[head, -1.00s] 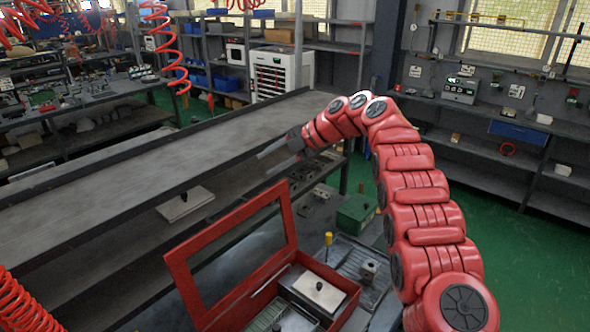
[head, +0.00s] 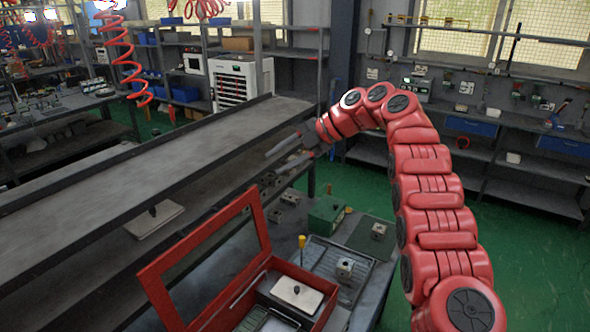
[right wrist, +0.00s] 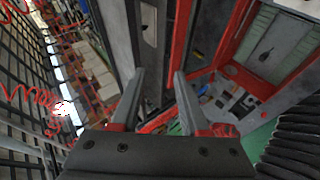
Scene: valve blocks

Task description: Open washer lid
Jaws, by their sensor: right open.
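The washer is a red box (head: 316,274) at the bottom middle of the head view. Its red-framed lid (head: 158,300), with a see-through pane, stands raised and tilted at the box's left side. The box opening is uncovered. Inside it lies a pale plate with a dark knob (head: 297,288). My right gripper (head: 276,160) is open and empty, above and apart from the lid. Its two fingers also show in the right wrist view (right wrist: 160,80), with nothing between them. My left gripper is not in view.
A long grey shelf (head: 190,150) runs behind the lid, close to my right gripper. A yellow-topped tool (head: 302,242), a ribbed tray (head: 328,257) and a green box (head: 327,213) stand beside the washer. Green floor (head: 370,188) is free behind them.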

